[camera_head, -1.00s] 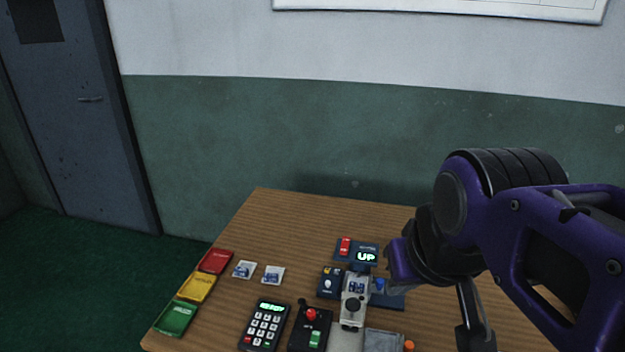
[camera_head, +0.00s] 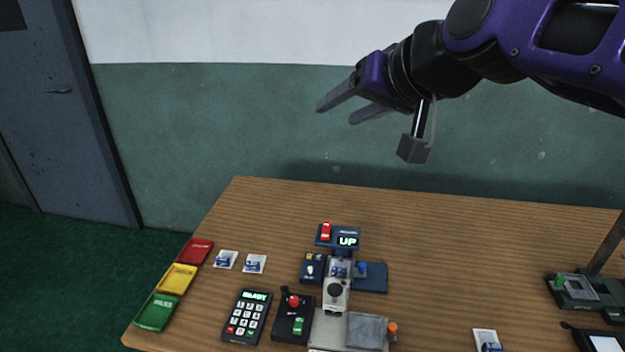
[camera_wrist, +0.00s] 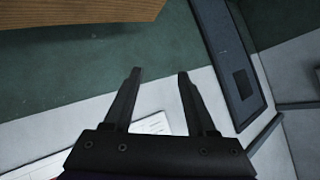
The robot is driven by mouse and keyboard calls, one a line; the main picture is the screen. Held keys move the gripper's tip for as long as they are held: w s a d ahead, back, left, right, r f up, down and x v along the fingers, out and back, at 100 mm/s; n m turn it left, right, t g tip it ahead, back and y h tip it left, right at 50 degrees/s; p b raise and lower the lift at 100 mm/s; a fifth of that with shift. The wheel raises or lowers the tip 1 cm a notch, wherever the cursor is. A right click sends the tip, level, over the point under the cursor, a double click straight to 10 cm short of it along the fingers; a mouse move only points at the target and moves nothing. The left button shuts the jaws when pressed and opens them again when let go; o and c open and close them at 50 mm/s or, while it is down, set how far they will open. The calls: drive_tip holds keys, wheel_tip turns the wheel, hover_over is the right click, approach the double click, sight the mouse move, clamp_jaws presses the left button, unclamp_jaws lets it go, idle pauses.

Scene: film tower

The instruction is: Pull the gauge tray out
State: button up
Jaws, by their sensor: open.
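My gripper (camera_head: 338,112) is open and empty, raised high above the table in front of the green wall. Its two fingers point left and slightly down in the head view, and both show apart in the wrist view (camera_wrist: 160,74). Below it stands a pale grey device (camera_head: 329,330) with a black knob. A flat grey square tray-like part (camera_head: 367,330) with an orange knob (camera_head: 392,328) sits at its right side. This looks like the gauge tray, but I cannot tell for certain. Nothing touches it.
Red (camera_head: 195,252), yellow (camera_head: 178,278) and green (camera_head: 156,311) trays line the table's left edge. A keypad (camera_head: 247,315) and a black box with a red knob (camera_head: 294,315) stand left of the device. Another device (camera_head: 585,290) stands at right. The table's (camera_head: 450,250) middle right is mostly clear.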

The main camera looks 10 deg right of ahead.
drive_tip(key=w+d+r+m+t+b, duration=0.15)
drive_tip(key=w+r+m+t, duration=0.45)
drive_tip(key=w+r, duration=1.25)
drive_tip(key=s+a+r+m+t+h, duration=0.1)
drive_tip(key=a+r+t+h, duration=0.15)
drive_tip(key=r, duration=0.65)
drive_tip(key=s+a+r+t+h, duration=0.15)
drive_tip(key=r+t, duration=0.25)
drive_tip(key=r, duration=0.4)
drive_tip(key=w+a+f+n+g, duration=0.1)
drive_tip(key=w+f+n+g, duration=0.25)
drive_tip(key=f, duration=0.55)
drive_tip(key=w+a+f+n+g, duration=0.15)
drive_tip(key=w+f+n, duration=0.25)
drive_tip(key=f, duration=0.6)
drive_tip(key=n+g+y+p, duration=0.2)
drive_tip(key=n+g, duration=0.4)
drive_tip(key=g, duration=0.8)
approach(363, 264)
drive_tip(key=b+x, duration=0.3)
drive_tip(key=x, duration=0.5)
drive_tip(key=shift+w+a+f, duration=0.1)
drive_tip(key=shift+a+f, duration=0.05)
drive_tip(key=shift+f, duration=0.15)
